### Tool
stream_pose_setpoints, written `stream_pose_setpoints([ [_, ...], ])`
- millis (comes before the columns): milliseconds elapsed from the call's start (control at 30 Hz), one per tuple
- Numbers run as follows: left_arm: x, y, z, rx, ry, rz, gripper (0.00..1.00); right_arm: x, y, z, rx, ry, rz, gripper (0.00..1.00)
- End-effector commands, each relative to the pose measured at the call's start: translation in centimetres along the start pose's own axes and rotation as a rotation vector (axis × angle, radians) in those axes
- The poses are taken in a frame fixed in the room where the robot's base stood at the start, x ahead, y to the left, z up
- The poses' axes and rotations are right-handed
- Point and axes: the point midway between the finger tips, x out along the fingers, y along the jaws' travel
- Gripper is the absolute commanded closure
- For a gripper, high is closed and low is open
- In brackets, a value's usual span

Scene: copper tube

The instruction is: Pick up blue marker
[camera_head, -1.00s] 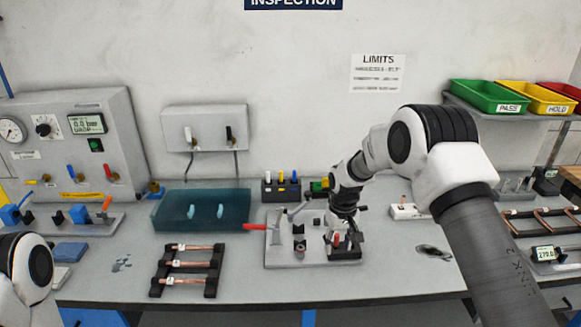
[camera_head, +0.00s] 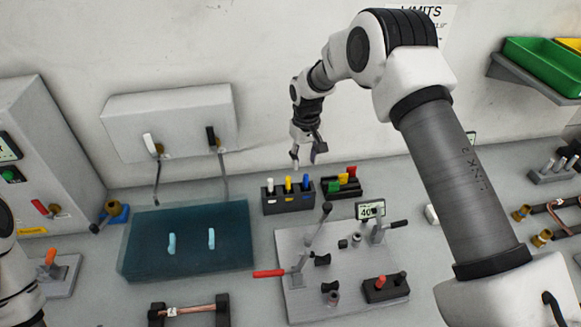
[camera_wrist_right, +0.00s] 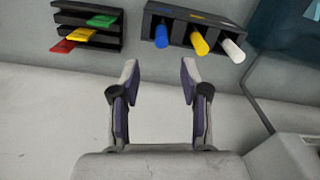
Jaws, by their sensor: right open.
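The blue marker (camera_head: 305,182) stands upright in a dark holder (camera_head: 289,202) at the back of the bench, at the right end of a row with a yellow marker (camera_head: 288,184) and a white marker (camera_head: 270,186). In the right wrist view the blue marker (camera_wrist_right: 161,36) lies ahead of my fingertips, between their lines. My right gripper (camera_head: 307,155) is above and behind the holder. In the right wrist view its fingers (camera_wrist_right: 160,75) are apart with nothing between them. My left gripper is not in view; only part of that arm shows at the left edge.
A dark rack with red, yellow and green tags (camera_head: 342,186) stands just right of the holder. A fixture plate with levers (camera_head: 290,245) lies in front. A teal-covered tank (camera_head: 135,262) is to the left, and the wall is close behind.

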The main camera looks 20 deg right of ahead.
Motion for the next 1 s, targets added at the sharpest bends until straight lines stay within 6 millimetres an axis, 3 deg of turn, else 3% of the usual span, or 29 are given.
stream_pose_setpoints([
  [333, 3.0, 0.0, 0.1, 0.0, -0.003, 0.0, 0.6, 3.9, -0.1, 0.2, 0.0, -0.001, 0.0, 0.55],
  [533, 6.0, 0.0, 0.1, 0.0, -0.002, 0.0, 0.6, 7.7, -0.2, 0.6, 0.0, -0.001, 0.0, 0.55],
  [800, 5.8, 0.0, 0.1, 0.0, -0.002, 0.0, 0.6, 7.7, -0.2, 0.6, 0.0, 0.0, 0.0, 0.55],
  [933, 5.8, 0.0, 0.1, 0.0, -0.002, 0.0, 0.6, 7.7, -0.2, 0.6, 0.0, 0.0, 0.0, 1.0],
  [1000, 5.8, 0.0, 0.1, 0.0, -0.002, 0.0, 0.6, 7.7, -0.2, 0.6, 0.0, 0.0, 0.0, 1.0],
])
